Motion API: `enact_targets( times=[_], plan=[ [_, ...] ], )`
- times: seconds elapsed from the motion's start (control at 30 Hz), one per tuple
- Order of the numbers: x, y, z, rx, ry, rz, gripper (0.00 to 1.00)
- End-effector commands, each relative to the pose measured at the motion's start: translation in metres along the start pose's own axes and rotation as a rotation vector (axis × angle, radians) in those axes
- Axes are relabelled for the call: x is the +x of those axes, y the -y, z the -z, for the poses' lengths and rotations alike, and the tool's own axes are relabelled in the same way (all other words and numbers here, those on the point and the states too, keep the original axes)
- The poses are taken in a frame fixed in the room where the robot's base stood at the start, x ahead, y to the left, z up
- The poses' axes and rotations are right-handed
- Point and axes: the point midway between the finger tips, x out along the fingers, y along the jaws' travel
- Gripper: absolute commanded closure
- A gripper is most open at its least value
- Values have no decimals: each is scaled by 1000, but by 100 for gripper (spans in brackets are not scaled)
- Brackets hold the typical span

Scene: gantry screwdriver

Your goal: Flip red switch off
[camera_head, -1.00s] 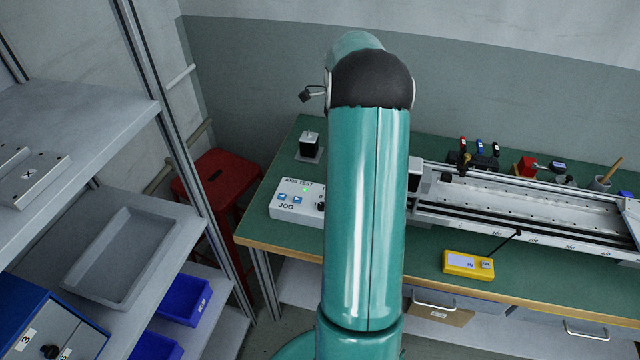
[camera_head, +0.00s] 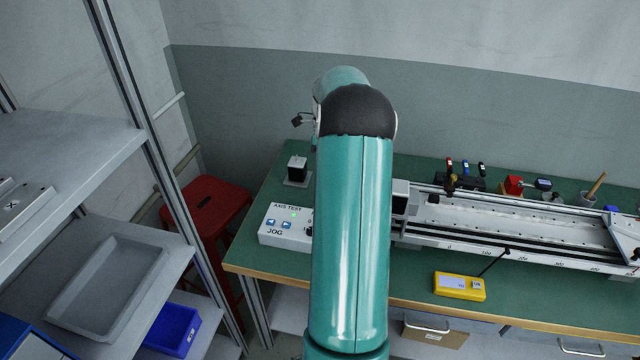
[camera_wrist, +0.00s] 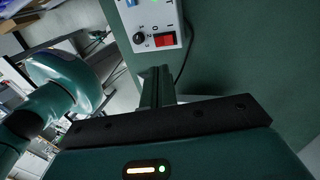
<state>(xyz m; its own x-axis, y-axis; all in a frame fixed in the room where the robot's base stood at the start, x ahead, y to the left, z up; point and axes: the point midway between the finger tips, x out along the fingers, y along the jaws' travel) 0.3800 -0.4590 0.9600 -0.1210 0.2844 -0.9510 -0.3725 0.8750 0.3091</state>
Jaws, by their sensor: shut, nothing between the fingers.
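The red switch (camera_wrist: 165,40) is a red rocker on the white control box (camera_wrist: 140,22), beside a black knob, in the wrist view. The marks O and I are printed by it. My gripper (camera_wrist: 157,70) is shut and empty, its fingertips just below the switch in the picture; I cannot tell whether they touch the box. In the head view the box (camera_head: 278,230), labelled AXIS TEST and JOG, shows a green light and blue buttons. My arm hides its right part, the switch and my gripper there.
The box stands on a green workbench (camera_head: 400,270). A linear gantry rail (camera_head: 510,225) and a yellow meter (camera_head: 459,286) are to the right. A red stool (camera_head: 205,200) and grey shelving (camera_head: 90,165) are at the left. A dark cable (camera_wrist: 187,62) runs beside the box.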

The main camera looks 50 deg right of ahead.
Motion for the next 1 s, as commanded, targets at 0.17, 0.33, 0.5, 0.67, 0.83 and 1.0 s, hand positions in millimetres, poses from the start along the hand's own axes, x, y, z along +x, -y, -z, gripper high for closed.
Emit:
enact_targets(
  times=[0.17,0.33,0.5,0.67,0.83,1.0],
  plan=[
    [33,-1,0,-1,-1,-5,100],
    [67,-2,-2,-4,-1,-4,100],
    [99,-1,-1,-3,-1,-4,100],
    [120,-1,-2,-4,-1,-3,100],
    [127,-1,-2,-3,-1,0,100],
    [128,-1,-2,-3,-1,1,100]
  ],
)
